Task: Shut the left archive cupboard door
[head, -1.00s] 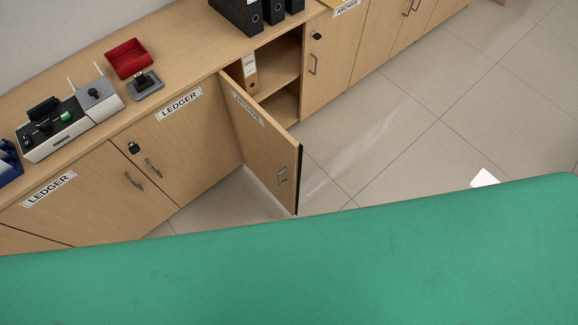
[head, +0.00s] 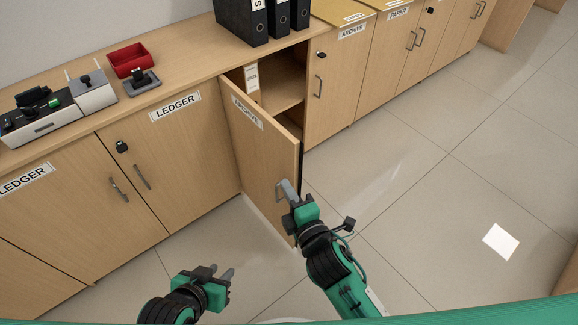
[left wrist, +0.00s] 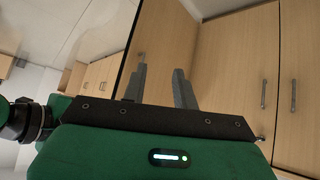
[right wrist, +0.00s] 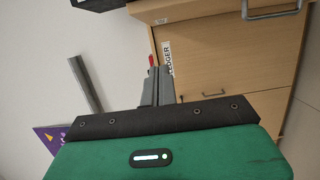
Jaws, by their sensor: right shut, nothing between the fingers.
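The left archive cupboard door (head: 262,160) is a light wood panel with an ARCHIVE label. It stands wide open, swung out from the cabinet on its left side, with the shelves behind it exposed. My right gripper (head: 287,189) is shut and empty, in front of the door's outer face near its free edge. It overlaps the handle area in the head view, so I cannot tell whether it touches. Its closed fingers show in the right wrist view (right wrist: 158,85). My left gripper (head: 226,274) is open and empty, low and left of the door; its parted fingers show in the left wrist view (left wrist: 162,88).
Closed ledger doors (head: 165,160) adjoin on the left, and a closed archive door (head: 335,85) on the right. Black binders (head: 243,22), a red tray (head: 131,61) and a desk device (head: 45,118) stand on top.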

